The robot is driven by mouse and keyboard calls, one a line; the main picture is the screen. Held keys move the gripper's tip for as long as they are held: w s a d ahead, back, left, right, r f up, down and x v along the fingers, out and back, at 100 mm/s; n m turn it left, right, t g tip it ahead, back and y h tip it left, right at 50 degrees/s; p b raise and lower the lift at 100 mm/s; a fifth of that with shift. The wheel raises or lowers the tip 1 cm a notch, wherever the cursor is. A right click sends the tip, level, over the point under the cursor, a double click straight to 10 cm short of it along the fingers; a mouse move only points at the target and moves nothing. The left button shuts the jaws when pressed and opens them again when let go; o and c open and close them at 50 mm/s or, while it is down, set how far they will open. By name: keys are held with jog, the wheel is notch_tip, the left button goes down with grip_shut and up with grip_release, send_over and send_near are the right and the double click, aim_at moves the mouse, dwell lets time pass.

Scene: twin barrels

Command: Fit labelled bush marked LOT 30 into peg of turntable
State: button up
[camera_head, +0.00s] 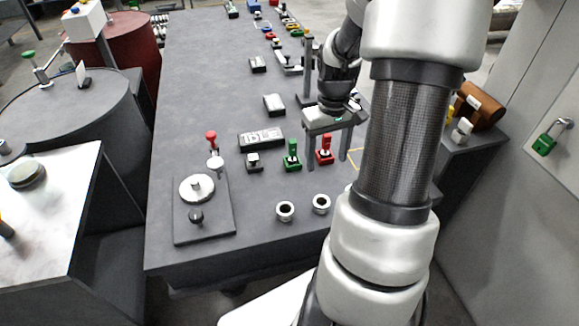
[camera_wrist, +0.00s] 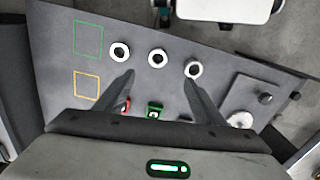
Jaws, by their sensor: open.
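Three pale ring-shaped bushes with dark bores stand in a row on the grey bench in the wrist view: left (camera_wrist: 119,52), middle (camera_wrist: 158,58) and right (camera_wrist: 193,69). Two of them show in the head view, one (camera_head: 285,212) and another (camera_head: 321,204); my arm hides the third. No LOT marking is readable on any bush. The turntable (camera_head: 186,193) is a pale disc with an upright, bare peg (camera_head: 196,187). Its disc (camera_wrist: 240,119) is partly visible in the wrist view. My gripper (camera_head: 325,160) is open and empty above the bench, its fingers (camera_wrist: 159,78) spread wide.
Red (camera_head: 324,150) and green (camera_head: 292,156) lockout-like pieces stand beneath my gripper. A red-knobbed post (camera_head: 211,140) stands behind the turntable, a dark knob (camera_head: 196,216) before it. Green (camera_wrist: 88,38) and yellow (camera_wrist: 87,85) outlines mark bare bench.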

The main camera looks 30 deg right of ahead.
jog(key=b, duration=0.2)
send_over(322, 198)
jog(key=s, duration=0.2)
jog(key=f, duration=0.8)
jog(key=a+f, duration=0.1)
jog(key=f, duration=0.4)
jog(key=shift+w+f, duration=0.1)
jog(key=shift+w, duration=0.15)
notch_tip(322, 198, down, 5)
jog(key=shift+w+f+b, duration=0.1)
jog(key=shift+w+b, duration=0.05)
jog(key=shift+b, duration=0.2)
jog(key=shift+c, duration=0.2)
